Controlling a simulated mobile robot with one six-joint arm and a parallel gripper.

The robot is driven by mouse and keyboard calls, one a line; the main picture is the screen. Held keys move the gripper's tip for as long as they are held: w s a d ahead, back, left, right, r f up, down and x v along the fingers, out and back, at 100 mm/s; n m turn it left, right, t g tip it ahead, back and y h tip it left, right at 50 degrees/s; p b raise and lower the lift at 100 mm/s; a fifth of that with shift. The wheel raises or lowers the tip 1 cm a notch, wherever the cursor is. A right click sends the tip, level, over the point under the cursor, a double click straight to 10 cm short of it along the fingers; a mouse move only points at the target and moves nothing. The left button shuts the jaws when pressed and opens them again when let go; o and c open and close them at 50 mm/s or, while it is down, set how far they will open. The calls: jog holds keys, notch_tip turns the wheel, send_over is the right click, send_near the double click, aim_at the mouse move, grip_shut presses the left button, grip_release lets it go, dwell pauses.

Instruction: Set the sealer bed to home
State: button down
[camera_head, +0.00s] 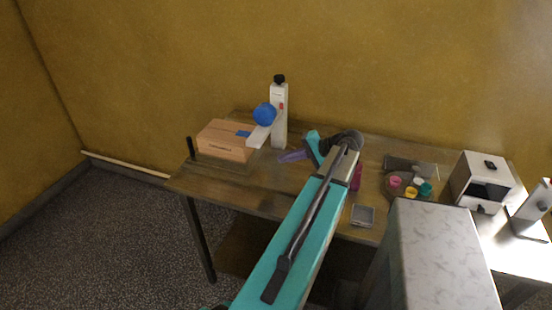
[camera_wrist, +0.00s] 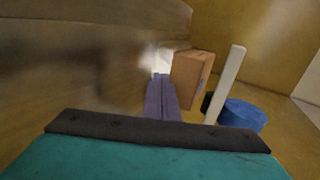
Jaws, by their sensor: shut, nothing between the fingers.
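The sealer (camera_head: 279,112) stands at the back left of the table as a white upright column with a black knob on top. A blue round part (camera_head: 265,115) and a slanted white bar are on its left side. A cardboard box (camera_head: 226,141) sits left of the column; a dark edge shows beneath it, but I cannot tell whether that is the bed. My gripper (camera_head: 284,157) has purple fingers, shut and empty, just in front of the column's foot and right of the box. In the wrist view the fingers (camera_wrist: 161,80) point past the box (camera_wrist: 190,80), with the blue part (camera_wrist: 242,115) to the right.
A short black post (camera_head: 190,147) stands at the table's left end. Right of my arm are a grey square item (camera_head: 363,216), several coloured cups (camera_head: 411,192), a white box-shaped machine (camera_head: 482,180) and another white device (camera_head: 532,208). The table's front left is clear.

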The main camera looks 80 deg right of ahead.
jog(key=shift+v, duration=0.85)
jog(key=shift+w, duration=0.15)
